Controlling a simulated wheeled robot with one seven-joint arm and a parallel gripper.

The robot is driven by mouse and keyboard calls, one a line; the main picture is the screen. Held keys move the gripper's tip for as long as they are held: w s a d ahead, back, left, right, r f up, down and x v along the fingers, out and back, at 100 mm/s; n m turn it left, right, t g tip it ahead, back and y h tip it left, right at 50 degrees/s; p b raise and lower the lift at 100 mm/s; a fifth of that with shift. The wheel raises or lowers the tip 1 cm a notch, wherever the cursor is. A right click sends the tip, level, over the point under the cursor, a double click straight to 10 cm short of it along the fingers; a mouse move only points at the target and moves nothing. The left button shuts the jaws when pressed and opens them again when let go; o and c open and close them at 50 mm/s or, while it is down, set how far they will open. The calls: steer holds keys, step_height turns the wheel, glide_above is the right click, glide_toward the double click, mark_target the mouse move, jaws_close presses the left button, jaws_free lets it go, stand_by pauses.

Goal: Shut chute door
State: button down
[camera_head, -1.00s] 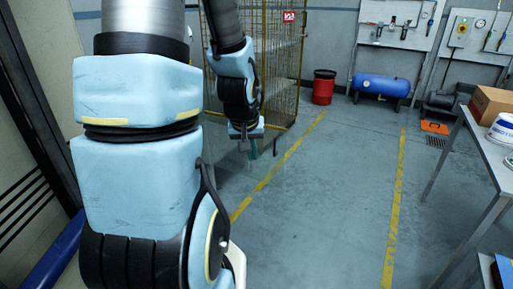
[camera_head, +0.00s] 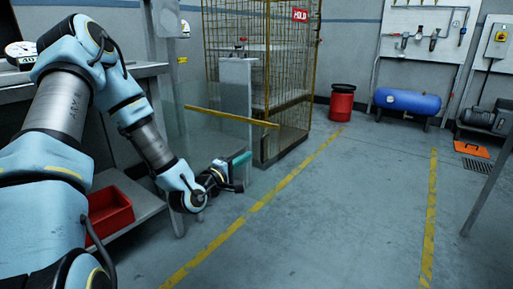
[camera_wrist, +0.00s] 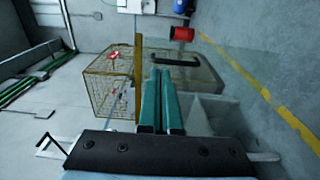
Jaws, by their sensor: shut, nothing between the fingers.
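The chute door looks like a clear panel (camera_head: 205,148) with a yellow bar (camera_head: 232,117) along its top edge. It stands out from the station at left, in front of the wire cage. In the wrist view the clear panel (camera_wrist: 208,82) shows a dark handle (camera_wrist: 175,60) and the yellow edge (camera_wrist: 138,85). My gripper (camera_head: 243,158) is low beside the panel, with its teal fingers pointing right. In the wrist view the fingers (camera_wrist: 160,72) are together and empty, their tips overlapping the panel just below the handle. I cannot tell whether they touch it.
A yellow wire cage (camera_head: 288,75) with a HOLD sign stands behind the panel. A red bin (camera_head: 342,103) and blue tank (camera_head: 407,101) are at the back wall. A red tray (camera_head: 108,212) sits on the shelf at left.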

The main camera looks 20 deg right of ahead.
mark_target(273, 139)
steer(key=b+x, duration=0.1)
steer(key=x, duration=1.2)
steer(key=shift+w+d, duration=0.1)
steer(key=shift+d, duration=0.1)
